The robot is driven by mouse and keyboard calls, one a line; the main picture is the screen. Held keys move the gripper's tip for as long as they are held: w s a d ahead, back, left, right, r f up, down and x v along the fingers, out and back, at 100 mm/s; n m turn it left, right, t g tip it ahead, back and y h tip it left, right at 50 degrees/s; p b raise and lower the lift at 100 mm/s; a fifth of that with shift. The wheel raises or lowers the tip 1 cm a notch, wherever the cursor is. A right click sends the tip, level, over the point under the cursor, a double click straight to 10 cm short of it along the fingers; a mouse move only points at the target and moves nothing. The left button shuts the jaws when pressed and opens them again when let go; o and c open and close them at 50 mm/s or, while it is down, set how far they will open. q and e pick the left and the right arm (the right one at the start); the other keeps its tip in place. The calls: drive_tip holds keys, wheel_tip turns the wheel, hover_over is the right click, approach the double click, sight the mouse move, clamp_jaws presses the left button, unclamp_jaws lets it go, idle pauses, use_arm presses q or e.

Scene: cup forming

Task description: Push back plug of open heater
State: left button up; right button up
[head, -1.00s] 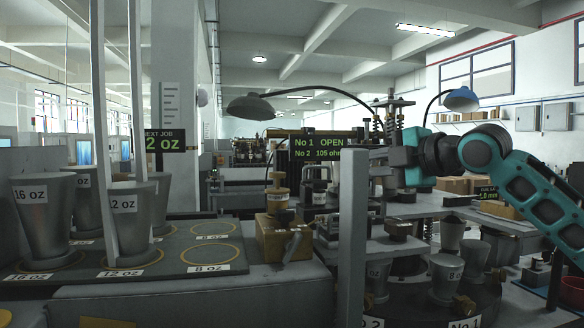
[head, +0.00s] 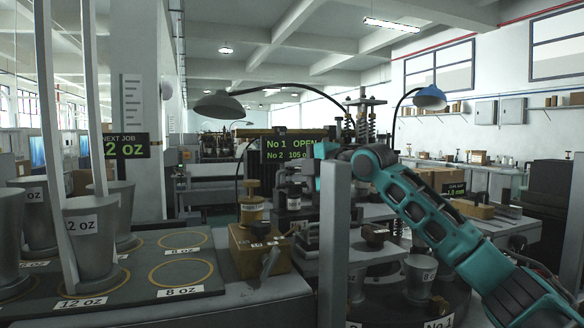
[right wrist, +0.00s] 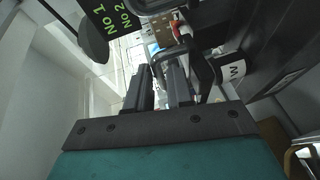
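A dark display (head: 290,149) reads "No 1 OPEN" and "No 2 105 o…", its right end covered by my arm. It also shows in the right wrist view (right wrist: 110,18). My right gripper is mostly hidden in the head view by my teal arm and a grey post. In the right wrist view its two dark fingers (right wrist: 160,88) stand a little apart with a narrow gap, and I see nothing clearly held. A grey curved bar (right wrist: 165,56) lies just beyond the fingertips. I cannot make out the heater plug for certain. My left gripper is not in view.
A grey upright post (head: 335,240) stands in front of the machine. A brass-coloured block (head: 258,250) sits left of it. Several tall grey cups, one marked 12 oz (head: 92,240), stand on a tray (head: 140,270) at left. A lamp (head: 219,104) hangs above.

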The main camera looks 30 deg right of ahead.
drive_tip(key=shift+x, duration=0.8)
drive_tip(key=shift+c, duration=0.2)
clamp_jaws()
